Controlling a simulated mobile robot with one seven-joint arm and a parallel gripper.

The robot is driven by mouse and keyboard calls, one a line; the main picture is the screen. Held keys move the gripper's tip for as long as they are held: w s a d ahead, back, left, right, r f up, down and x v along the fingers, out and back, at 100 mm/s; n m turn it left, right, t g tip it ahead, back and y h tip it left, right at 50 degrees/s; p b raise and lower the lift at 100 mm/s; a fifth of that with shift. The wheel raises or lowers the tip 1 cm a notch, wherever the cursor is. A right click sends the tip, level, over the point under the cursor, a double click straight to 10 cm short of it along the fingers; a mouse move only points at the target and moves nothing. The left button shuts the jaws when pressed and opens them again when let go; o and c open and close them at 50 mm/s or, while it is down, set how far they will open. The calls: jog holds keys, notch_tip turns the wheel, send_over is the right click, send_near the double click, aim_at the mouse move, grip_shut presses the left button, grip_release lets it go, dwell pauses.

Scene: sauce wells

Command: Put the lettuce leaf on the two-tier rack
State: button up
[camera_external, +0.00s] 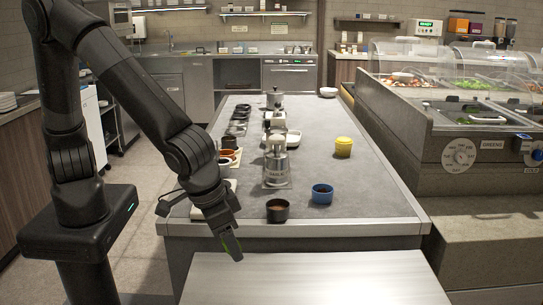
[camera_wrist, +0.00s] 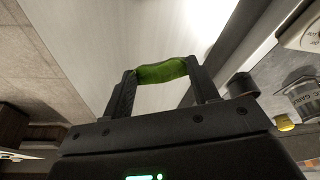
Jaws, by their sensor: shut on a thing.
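The green lettuce leaf (camera_wrist: 162,71) is held between the two dark fingertips of my gripper (camera_wrist: 160,78) in the wrist view. It looks like a short rounded green roll across the gap. In the external view my gripper (camera_external: 230,243) points down at the near edge of the grey counter, by the left end of a pale metal surface (camera_external: 310,278). I cannot make out the two-tier rack with certainty in either view.
A dark bowl (camera_external: 277,212), a blue bowl (camera_external: 322,195) and a labelled metal canister (camera_external: 276,172) stand on the counter right of my arm. A yellow stack (camera_external: 343,147) stands farther back. A glass-covered salad bar (camera_external: 480,115) is at right. The pale surface is clear.

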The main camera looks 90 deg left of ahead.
send_over(272, 270)
jog(key=s, duration=0.1)
jog(key=f, duration=0.6)
jog(key=shift+d, duration=0.25)
jog(key=shift+f, duration=1.9)
jog(key=shift+f, duration=0.1)
jog(key=o, duration=0.9)
jog(key=shift+o, duration=0.2)
